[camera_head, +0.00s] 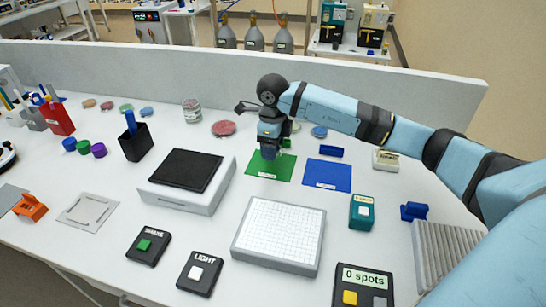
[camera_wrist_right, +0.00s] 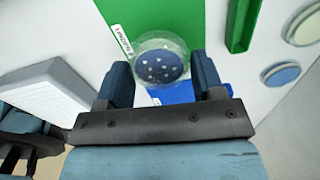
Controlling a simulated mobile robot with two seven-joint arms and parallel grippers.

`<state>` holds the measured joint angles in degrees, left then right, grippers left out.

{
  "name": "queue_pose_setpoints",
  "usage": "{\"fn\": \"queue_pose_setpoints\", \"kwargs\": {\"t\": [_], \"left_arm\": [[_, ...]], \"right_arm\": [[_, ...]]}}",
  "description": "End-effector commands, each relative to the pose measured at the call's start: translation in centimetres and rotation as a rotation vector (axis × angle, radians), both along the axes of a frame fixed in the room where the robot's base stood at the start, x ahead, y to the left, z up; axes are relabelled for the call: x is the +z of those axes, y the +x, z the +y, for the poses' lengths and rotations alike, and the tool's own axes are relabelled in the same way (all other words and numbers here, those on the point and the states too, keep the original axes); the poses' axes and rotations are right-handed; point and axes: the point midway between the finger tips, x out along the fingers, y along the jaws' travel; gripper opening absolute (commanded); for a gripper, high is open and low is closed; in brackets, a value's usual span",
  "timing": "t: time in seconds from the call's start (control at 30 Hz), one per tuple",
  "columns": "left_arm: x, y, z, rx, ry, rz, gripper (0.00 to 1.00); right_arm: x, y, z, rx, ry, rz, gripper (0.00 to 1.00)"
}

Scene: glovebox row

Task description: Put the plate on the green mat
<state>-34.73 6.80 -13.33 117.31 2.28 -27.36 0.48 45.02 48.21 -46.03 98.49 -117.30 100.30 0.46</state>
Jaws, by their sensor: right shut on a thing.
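My right gripper (camera_head: 270,152) is low over the green mat (camera_head: 284,174). In the right wrist view, its fingers (camera_wrist_right: 162,82) are shut on the plate (camera_wrist_right: 160,62), a clear round dish with a dark blue fill and pale spots. In that view the plate overlaps the edge of the green mat (camera_wrist_right: 135,14), with a blue mat (camera_wrist_right: 183,92) behind the fingers. I cannot tell whether the plate touches the mat. The gripper mostly hides the plate in the head view.
The blue mat (camera_head: 328,176) lies right of the green one. A black-topped device (camera_head: 185,170) stands left and a white gridded panel (camera_head: 280,232) in front. A green holder (camera_head: 287,143), a blue holder (camera_head: 331,151) and a red dish (camera_head: 223,128) are nearby.

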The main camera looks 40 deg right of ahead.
Motion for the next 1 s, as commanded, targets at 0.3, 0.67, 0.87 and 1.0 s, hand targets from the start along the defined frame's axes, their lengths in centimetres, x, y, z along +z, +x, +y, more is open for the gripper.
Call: {"fn": "queue_pose_setpoints", "kwargs": {"t": [0.3, 0.67, 0.87, 1.0], "left_arm": [[0.1, 0.2, -0.2, 0.005, -0.007, -0.003, 0.00], [-0.2, 0.1, 0.1, -0.003, 0.004, -0.002, 0.00], [-0.2, 0.1, 0.2, -0.006, 0.009, -0.003, 0.00], [-0.1, 0.1, 0.2, -0.006, 0.007, -0.003, 0.00]], "right_arm": [[-4.0, -0.1, 0.0, 0.001, 0.000, 0.003, 0.35], [-4.6, 0.0, 0.0, 0.001, -0.001, 0.001, 0.35], [-4.6, 0.0, 0.0, 0.001, -0.001, 0.001, 0.87], [-4.6, 0.0, 0.0, 0.001, -0.001, 0.001, 0.87]]}}
